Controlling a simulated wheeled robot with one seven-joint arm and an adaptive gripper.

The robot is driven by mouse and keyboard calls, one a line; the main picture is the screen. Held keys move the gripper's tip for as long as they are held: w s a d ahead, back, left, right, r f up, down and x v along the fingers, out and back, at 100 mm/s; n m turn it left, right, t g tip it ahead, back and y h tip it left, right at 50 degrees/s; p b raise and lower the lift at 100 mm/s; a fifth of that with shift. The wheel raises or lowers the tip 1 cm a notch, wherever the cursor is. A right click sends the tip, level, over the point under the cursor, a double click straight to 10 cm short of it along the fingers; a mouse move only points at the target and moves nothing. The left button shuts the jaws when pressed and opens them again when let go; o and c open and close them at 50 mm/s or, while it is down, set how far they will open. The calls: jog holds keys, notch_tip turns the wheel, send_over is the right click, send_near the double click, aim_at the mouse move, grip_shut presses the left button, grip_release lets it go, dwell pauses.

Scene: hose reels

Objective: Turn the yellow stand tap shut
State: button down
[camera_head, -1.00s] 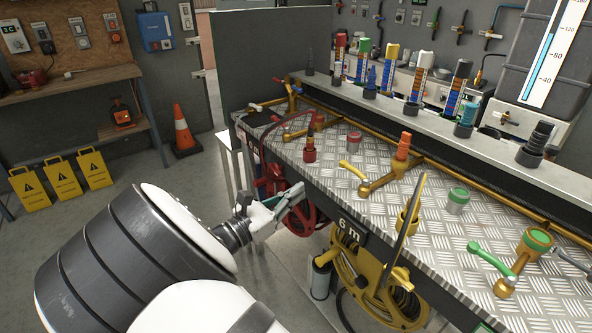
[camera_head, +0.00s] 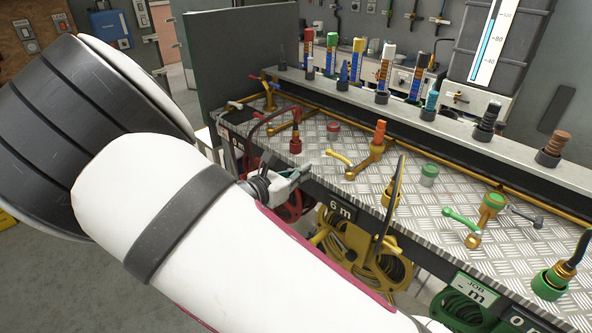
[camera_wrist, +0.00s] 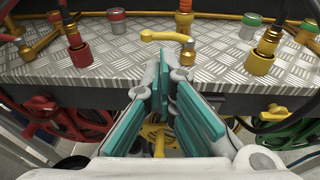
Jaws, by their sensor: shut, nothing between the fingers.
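The yellow stand tap has a yellow lever (camera_head: 338,157) beside a brass body (camera_head: 364,164) on the checker-plate bench; an orange connector rises from the body. In the wrist view my gripper (camera_wrist: 172,78) has teal pads, is shut and holds nothing.
A red hose connector (camera_head: 295,138) stands left of the tap, and a yellow one (camera_head: 391,192) stands to its right with a hose arching up. A green-handled tap (camera_head: 462,218) is farther right. A yellow hose reel (camera_head: 340,250) hangs below the bench edge.

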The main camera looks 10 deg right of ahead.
aim_at(334, 156)
jog(key=x, duration=1.1)
jog(key=shift+w+d, duration=0.15)
jog(key=shift+d, duration=0.1)
jog(key=shift+d, duration=0.1)
jog(key=shift+w+d+f, duration=0.1)
jog(key=shift+w+d, duration=0.2)
jog(key=shift+w, duration=0.1)
